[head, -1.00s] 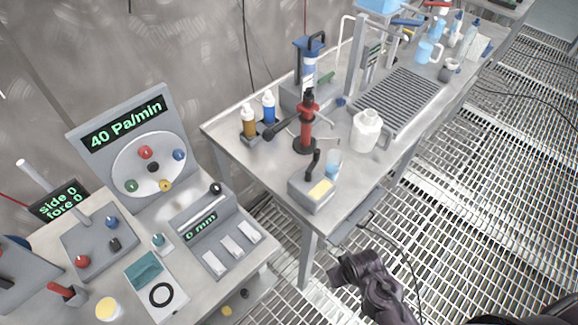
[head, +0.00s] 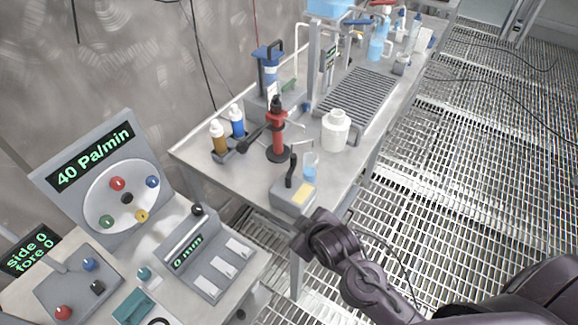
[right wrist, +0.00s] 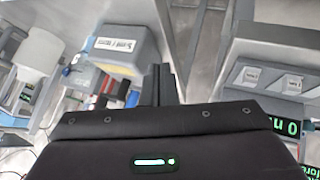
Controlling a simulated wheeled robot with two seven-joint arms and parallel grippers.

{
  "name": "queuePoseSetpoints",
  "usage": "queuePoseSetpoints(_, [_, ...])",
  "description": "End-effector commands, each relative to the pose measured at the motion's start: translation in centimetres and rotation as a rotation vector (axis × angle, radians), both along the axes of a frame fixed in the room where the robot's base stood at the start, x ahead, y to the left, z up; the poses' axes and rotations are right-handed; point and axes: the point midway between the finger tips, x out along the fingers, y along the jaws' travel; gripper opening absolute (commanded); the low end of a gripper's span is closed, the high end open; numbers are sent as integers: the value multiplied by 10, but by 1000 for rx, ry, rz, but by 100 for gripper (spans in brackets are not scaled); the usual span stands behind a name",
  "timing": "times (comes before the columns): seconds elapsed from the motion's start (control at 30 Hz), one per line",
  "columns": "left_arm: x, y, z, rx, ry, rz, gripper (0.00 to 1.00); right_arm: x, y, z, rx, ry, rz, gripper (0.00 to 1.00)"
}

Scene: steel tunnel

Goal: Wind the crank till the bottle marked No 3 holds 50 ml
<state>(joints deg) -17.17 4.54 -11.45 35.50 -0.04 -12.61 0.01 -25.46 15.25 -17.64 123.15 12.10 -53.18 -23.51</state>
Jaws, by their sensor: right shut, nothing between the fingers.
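A small grey box (head: 283,195) with a yellow plate stands at the bench's near corner, with a black upright handle (head: 291,171) that may be the crank. A clear vessel (head: 310,168) with blue liquid is beside it. A white bottle (head: 336,131) stands behind; I cannot read a No 3 mark or any level. A red column device (head: 278,132) with a black side arm stands to the left. My right gripper (head: 306,236) is shut and empty, in front of and below the bench corner. Its closed fingers show in the right wrist view (right wrist: 165,85). My left gripper is out of view.
A console with a "40 Pa/min" display (head: 95,157) and a "0 mm" panel (head: 205,255) stands at the left. Brown (head: 218,139) and blue (head: 236,121) bottles stand at the bench's left edge. A grey grate (head: 355,92) lies farther back.

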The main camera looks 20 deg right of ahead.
Motion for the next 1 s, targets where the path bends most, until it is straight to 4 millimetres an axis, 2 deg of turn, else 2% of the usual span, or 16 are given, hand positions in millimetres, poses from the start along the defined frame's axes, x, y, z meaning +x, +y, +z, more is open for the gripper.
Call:
queuePoseSetpoints(0.17, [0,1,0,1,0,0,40,37,6,2,-205,-272,186,0])
queuePoseSetpoints(0.3, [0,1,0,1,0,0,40,61,5,14,-475,-545,340,0])
queuePoseSetpoints(0.5, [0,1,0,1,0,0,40,69,1,30,-785,-805,459,0])
queuePoseSetpoints(0.67, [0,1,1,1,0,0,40,71,0,36,-877,-876,486,0])
queuePoseSetpoints(0.77, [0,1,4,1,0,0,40,79,2,38,-882,-882,486,0])
queuePoseSetpoints(1.0, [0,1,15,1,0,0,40,125,9,41,-878,-882,481,0])
